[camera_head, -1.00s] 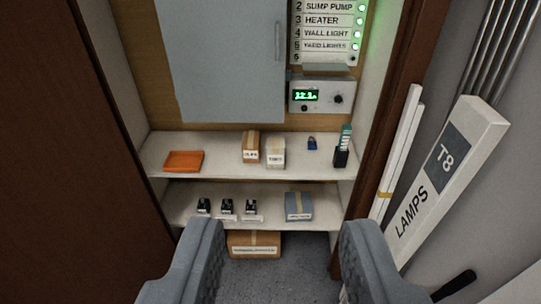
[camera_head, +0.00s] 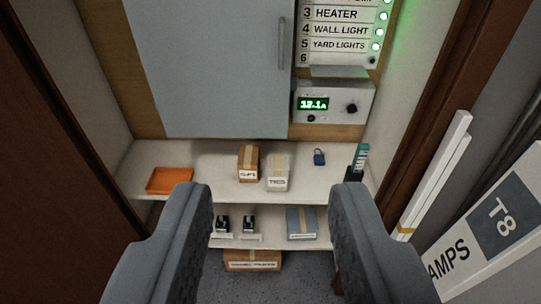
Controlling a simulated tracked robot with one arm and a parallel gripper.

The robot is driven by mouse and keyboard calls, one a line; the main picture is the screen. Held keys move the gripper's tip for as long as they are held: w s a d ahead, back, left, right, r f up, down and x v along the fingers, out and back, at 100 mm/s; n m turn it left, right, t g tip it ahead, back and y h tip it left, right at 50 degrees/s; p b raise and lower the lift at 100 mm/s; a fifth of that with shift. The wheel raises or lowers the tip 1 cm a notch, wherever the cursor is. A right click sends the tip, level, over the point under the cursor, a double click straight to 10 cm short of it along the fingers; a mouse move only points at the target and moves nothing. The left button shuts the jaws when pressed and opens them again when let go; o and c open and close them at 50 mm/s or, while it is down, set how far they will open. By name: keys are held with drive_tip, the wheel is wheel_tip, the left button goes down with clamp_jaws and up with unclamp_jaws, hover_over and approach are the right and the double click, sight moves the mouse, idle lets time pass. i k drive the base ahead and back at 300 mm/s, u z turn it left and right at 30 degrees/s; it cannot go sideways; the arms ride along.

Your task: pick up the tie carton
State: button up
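The tie carton (camera_head: 277,174) is a small whitish box with a tan tape strip and a label that seems to read "TIES". It stands upright on the upper shelf (camera_head: 214,158), right beside a brown carton (camera_head: 248,164) with a label too small to read surely. My gripper (camera_head: 270,210) is open and empty, its two grey fingers wide apart in the foreground. The tie carton shows beyond the fingertips, between them and a little above their line. The fingers do not touch it.
An orange tray (camera_head: 170,181) lies left on the upper shelf. A blue padlock (camera_head: 319,157) and a dark holder (camera_head: 354,173) stand right. The lower shelf holds black devices and a grey-blue box (camera_head: 301,223). Door frame and lamp carton (camera_head: 490,220) bound the right side.

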sight(277, 166)
drive_tip(key=i, duration=0.95)
drive_tip(key=z, duration=0.05)
